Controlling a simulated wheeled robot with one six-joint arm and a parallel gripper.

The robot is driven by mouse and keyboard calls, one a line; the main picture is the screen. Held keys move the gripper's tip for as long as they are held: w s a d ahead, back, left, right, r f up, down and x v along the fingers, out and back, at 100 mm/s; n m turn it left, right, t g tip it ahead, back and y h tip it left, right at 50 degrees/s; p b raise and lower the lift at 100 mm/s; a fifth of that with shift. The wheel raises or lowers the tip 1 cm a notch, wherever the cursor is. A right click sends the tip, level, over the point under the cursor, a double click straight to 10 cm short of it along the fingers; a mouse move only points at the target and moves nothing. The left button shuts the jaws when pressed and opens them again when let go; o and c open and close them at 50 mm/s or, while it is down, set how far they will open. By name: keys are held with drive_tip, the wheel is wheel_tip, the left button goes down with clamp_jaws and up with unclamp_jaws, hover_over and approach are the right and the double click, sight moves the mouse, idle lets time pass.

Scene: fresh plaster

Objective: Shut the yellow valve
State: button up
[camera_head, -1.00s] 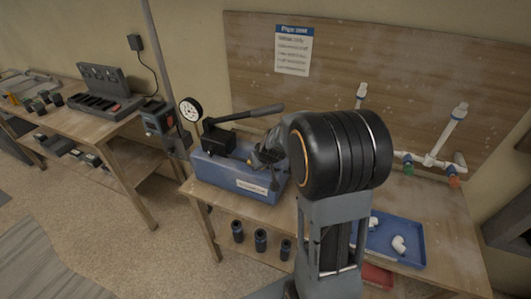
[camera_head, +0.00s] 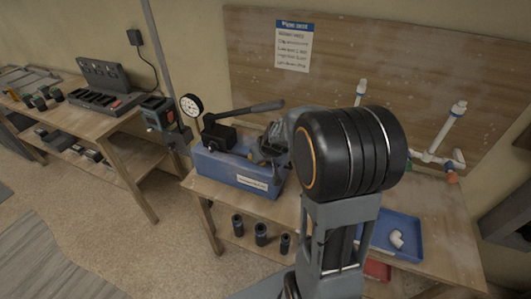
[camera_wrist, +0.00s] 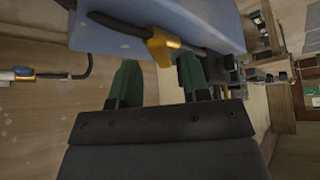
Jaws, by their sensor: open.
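The yellow valve (camera_wrist: 163,45) shows in the wrist view against the side of the blue pump tank (camera_wrist: 105,40), with a dark bar or hose running left from it. My gripper (camera_wrist: 158,72) has its two green fingers spread, one to each side below the valve in the picture. The fingers appear empty, and I cannot tell whether either touches the valve. In the head view the blue tank (camera_head: 237,177) stands on the bench, and my gripper (camera_head: 268,152) is at its right end, partly behind my arm.
A black pump lever (camera_head: 255,110) and a round gauge (camera_head: 191,105) rise above the tank. White pipes (camera_head: 447,130) stand at the right. A blue tray (camera_head: 405,232) holds a white fitting. Several black cylinders (camera_head: 261,233) stand on the lower shelf.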

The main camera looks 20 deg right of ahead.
drive_tip(key=p+v, duration=0.3)
drive_tip(key=v, duration=0.6)
drive_tip(key=shift+r+p, duration=0.2)
drive_tip(key=shift+p, duration=0.1)
drive_tip(key=shift+a, duration=0.1)
drive_tip(key=w+g+b, duration=0.1)
drive_tip(key=w+f+g+b, duration=0.1)
drive_tip(key=w, duration=0.1)
drive_tip(key=w+a+g+b, duration=0.1)
drive_tip(key=w+g, duration=0.1)
drive_tip(key=shift+w+f+n+y+b, duration=0.1)
drive_tip(key=shift+f+n+y+b, duration=0.05)
drive_tip(key=shift+n+y+b, duration=0.2)
drive_tip(key=shift+w+d+g+h+b, duration=0.35)
drive_tip(key=shift+w+g+h+b, duration=0.2)
drive_tip(key=shift+w+g+b, duration=0.4)
drive_tip(key=shift+g, duration=0.25)
wheel_tip(320, 180, down, 9)
drive_tip(key=b, duration=0.6)
drive_tip(key=shift+s, duration=0.1)
drive_tip(key=shift+c, duration=0.3)
